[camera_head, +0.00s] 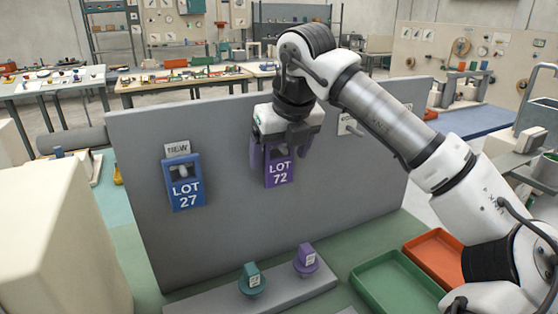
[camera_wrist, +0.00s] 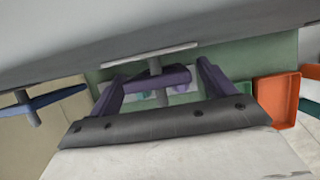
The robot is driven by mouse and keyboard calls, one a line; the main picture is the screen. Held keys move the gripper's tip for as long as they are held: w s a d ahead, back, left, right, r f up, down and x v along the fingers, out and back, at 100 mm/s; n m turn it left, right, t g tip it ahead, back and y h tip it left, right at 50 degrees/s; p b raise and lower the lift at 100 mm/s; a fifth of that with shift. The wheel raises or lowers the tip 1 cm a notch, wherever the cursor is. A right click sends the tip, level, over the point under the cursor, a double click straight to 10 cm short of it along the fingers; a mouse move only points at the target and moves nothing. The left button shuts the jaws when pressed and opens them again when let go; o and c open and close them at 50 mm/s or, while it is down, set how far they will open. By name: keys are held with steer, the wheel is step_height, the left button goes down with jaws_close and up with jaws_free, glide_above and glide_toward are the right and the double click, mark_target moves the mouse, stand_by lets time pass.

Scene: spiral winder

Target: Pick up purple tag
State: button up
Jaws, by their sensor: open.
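The purple tag (camera_head: 279,173), marked LOT 72, hangs on the upright grey board. My gripper (camera_head: 279,152) is open at its upper part, coming from above, and hides the tag's top. In the wrist view the purple tag (camera_wrist: 172,78) shows nearly edge-on at a peg, between the two spread fingers of my gripper (camera_wrist: 160,68). A gap shows beside the right finger; whether the left finger touches the tag I cannot tell.
A blue tag (camera_head: 184,184), marked LOT 27, hangs on the grey board (camera_head: 225,220) to the left. Below stand a teal piece (camera_head: 251,279) and a purple piece (camera_head: 306,259) on a grey strip. A green tray (camera_head: 399,285) and an orange tray (camera_head: 437,252) lie at right.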

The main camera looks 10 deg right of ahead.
steer(key=shift+f, duration=0.1)
steer(key=shift+c, duration=0.3)
steer(key=c, duration=1)
steer(key=shift+r+b, duration=0.35)
steer(key=shift+r, duration=0.25)
steer(key=s+d+b, duration=0.1)
steer(key=s, duration=0.5)
steer(key=s+d+b, duration=0.1)
steer(key=s+b, duration=0.1)
steer(key=s, duration=0.3)
steer(key=s+d+b, duration=0.1)
steer(key=s+b, duration=0.1)
steer(key=s, duration=0.4)
steer(key=shift+s+d+r, duration=0.15)
steer(key=shift+s+d, duration=0.1)
steer(key=shift+s, duration=0.1)
